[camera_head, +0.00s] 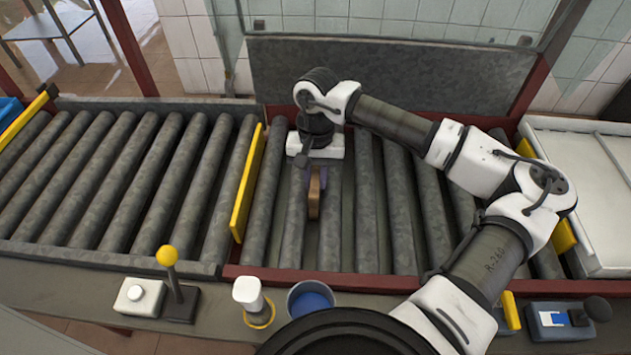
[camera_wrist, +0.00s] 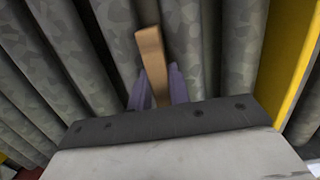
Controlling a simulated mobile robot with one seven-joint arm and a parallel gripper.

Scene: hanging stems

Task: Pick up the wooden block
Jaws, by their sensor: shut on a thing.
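The wooden block (camera_wrist: 152,58) is a light brown, narrow piece seen in the wrist view, with its lower end between the two purple fingers of my gripper (camera_wrist: 158,86). My gripper is shut on it. In the head view, the block (camera_head: 314,197) shows as a small brown upright piece over the grey rollers, beside a purple finger of my gripper (camera_head: 317,190). The far side of the block is hidden, and I cannot tell whether it touches the rollers.
Grey conveyor rollers (camera_head: 375,215) lie all around the block. A yellow divider (camera_head: 249,182) stands to its left. A grey back panel (camera_head: 385,78) rises behind. A front ledge holds a yellow-knobbed lever (camera_head: 168,262), a white-topped button (camera_head: 248,293) and a blue-filled cup (camera_head: 311,301).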

